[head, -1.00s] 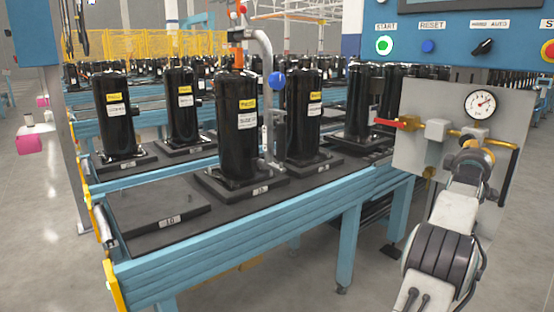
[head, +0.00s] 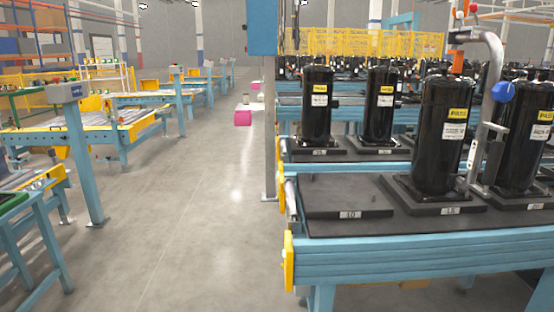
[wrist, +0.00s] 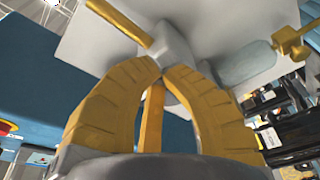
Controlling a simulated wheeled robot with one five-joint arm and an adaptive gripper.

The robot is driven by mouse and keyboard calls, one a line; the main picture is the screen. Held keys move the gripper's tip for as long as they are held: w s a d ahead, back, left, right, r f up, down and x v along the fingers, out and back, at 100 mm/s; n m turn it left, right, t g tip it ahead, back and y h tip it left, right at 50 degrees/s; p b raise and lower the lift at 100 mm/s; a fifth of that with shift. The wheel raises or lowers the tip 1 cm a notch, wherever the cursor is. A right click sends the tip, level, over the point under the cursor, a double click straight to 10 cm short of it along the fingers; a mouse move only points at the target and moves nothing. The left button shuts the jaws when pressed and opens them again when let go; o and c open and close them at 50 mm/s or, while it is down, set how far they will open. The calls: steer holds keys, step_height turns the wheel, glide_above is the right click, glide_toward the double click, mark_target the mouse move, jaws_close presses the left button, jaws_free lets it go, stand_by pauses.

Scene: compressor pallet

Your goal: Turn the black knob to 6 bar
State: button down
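My gripper (wrist: 164,75) shows in the wrist view as two curved yellow fingers, their tips close together in front of a grey block (wrist: 172,45) on the pale panel (wrist: 90,40). A narrow yellow bar (wrist: 151,115) shows between the fingers. I cannot make out the black knob in either current view, nor whether anything is held between the fingertips. The pressure gauge and my gripper are outside the current head view, so the pressure reading cannot be seen.
In the wrist view, brass pipe (wrist: 120,22) and a grey rounded part (wrist: 245,62) lie near the fingers. The head view shows black compressors (head: 443,135) on a blue conveyor (head: 420,255) at right and a clear aisle floor (head: 200,220).

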steer(key=shift+w+f+b, duration=0.2)
steer(key=shift+f+b, duration=0.2)
steer(key=shift+b, duration=0.25)
steer(key=shift+s+f+b, duration=0.25)
steer(key=shift+s+b, duration=0.05)
steer(key=shift+b, duration=0.1)
stand_by(0.4)
steer(key=shift+r, duration=0.1)
stand_by(0.4)
steer(key=a+r+n+y+p, duration=0.1)
steer(key=a+r+n+p, duration=0.1)
steer(key=n+p, duration=0.6)
steer(key=a+r+n+y+p, duration=0.1)
steer(key=a+r+n+p, duration=0.2)
steer(key=n, duration=1.9)
steer(key=a+p, duration=0.1)
steer(key=p, duration=0.4)
steer(key=shift+a+y, duration=0.4)
